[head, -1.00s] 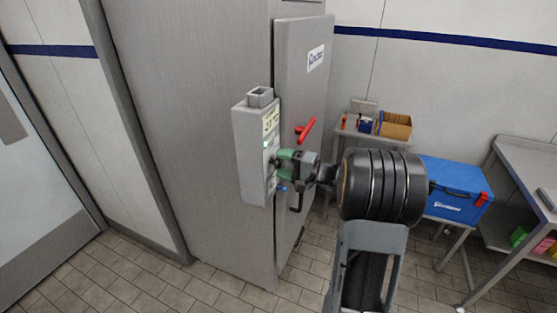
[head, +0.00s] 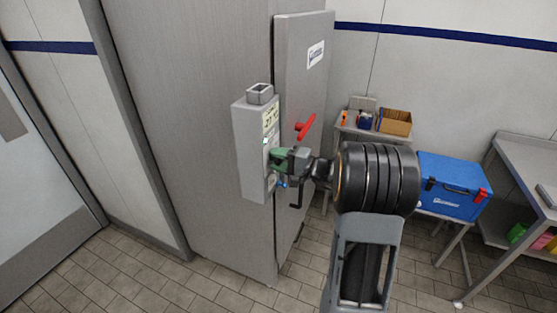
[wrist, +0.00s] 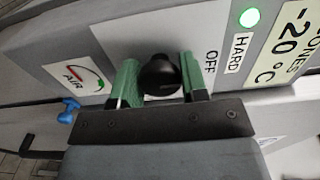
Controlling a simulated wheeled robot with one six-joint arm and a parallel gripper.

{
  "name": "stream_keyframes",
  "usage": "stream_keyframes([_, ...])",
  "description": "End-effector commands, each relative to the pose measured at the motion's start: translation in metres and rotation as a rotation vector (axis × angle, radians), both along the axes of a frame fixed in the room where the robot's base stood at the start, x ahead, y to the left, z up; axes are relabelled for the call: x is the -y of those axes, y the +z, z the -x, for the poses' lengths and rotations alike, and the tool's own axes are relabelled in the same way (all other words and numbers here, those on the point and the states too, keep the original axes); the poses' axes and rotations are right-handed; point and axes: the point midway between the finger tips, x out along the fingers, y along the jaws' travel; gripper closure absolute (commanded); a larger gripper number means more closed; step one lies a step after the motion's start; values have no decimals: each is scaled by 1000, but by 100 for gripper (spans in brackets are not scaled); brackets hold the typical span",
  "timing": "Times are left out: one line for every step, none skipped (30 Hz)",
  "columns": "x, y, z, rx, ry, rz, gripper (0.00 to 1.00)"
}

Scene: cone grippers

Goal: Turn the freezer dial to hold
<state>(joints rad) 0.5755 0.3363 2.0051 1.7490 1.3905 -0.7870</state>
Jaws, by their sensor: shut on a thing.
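In the head view my gripper (head: 276,160) reaches the box from the right and hides the dial. The wrist view shows an OFF label (wrist: 210,62) and a HARD label (wrist: 238,52) beside a lit green lamp (wrist: 249,17). No hold label is readable. The dial's pointer is not visible.
A red handle (head: 306,127) is on the freezer door just right of the box. A small blue knob (wrist: 68,111) and an AIR gauge (wrist: 77,78) are near the dial. A blue cooler (head: 450,190) and a cardboard box (head: 395,121) stand on tables at right.

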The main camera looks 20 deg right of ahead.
Motion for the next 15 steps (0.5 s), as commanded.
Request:
stream_keyframes([0, 0, 0, 0, 0, 0, 80])
stream_keyframes([0, 0, 0, 0, 0, 0, 83])
stream_keyframes([0, 0, 0, 0, 0, 0, 83])
stream_keyframes([0, 0, 0, -1, 0, -1, 83])
stream_keyframes([0, 0, 0, -1, 0, -1, 84])
stream_keyframes([0, 0, 0, -4, 0, -4, 84])
stream_keyframes([0, 0, 0, -7, 0, -7, 84])
stream_keyframes([0, 0, 0, -10, 0, -11, 84])
stream_keyframes([0, -1, 0, -16, 0, -18, 84])
stream_keyframes([0, -1, 0, -24, 0, -26, 84])
stream_keyframes([0, -1, 0, -31, 0, -34, 84])
stream_keyframes([0, -1, 0, -44, 0, -48, 84])
stream_keyframes([0, -1, 0, -55, 0, -60, 84])
stream_keyframes([0, -1, 0, -68, 0, -74, 84])
stream_keyframes([0, -1, 0, -86, 0, -94, 84])
